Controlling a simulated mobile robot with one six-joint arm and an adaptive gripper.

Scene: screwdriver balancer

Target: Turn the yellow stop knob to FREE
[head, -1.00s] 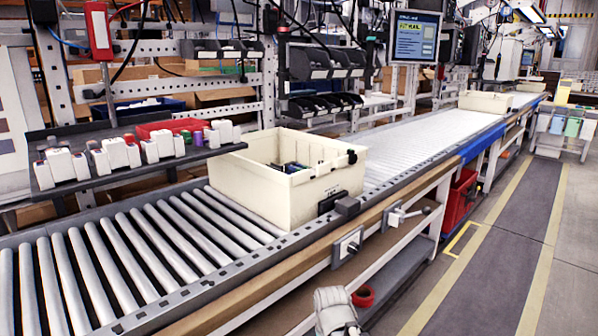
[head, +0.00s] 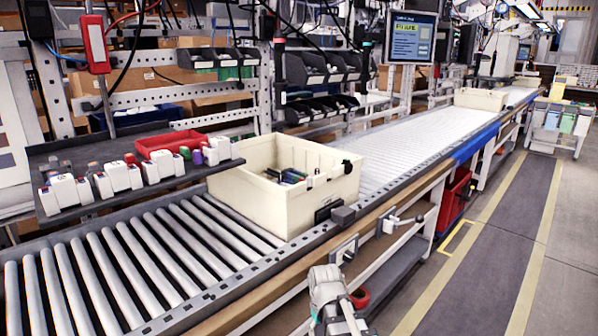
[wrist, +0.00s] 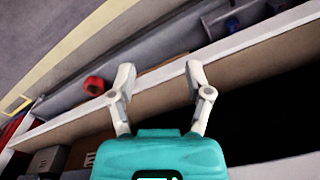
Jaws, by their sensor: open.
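No yellow knob can be made out in either view. A pale lever-like fitting (head: 395,222) sits further right on the same side. My gripper shows in the wrist view (wrist: 158,76), with a teal body and two pale fingers spread apart, nothing between them. In the head view, my pale wrist is at the bottom centre, below and in front of the plate; the fingers are unclear there.
The cream tote (head: 232,190) stands on the roller conveyor (head: 130,265), with dark items inside. A red round thing (head: 360,297) lies under the rail and shows in the wrist view (wrist: 94,85). The aisle at right is clear.

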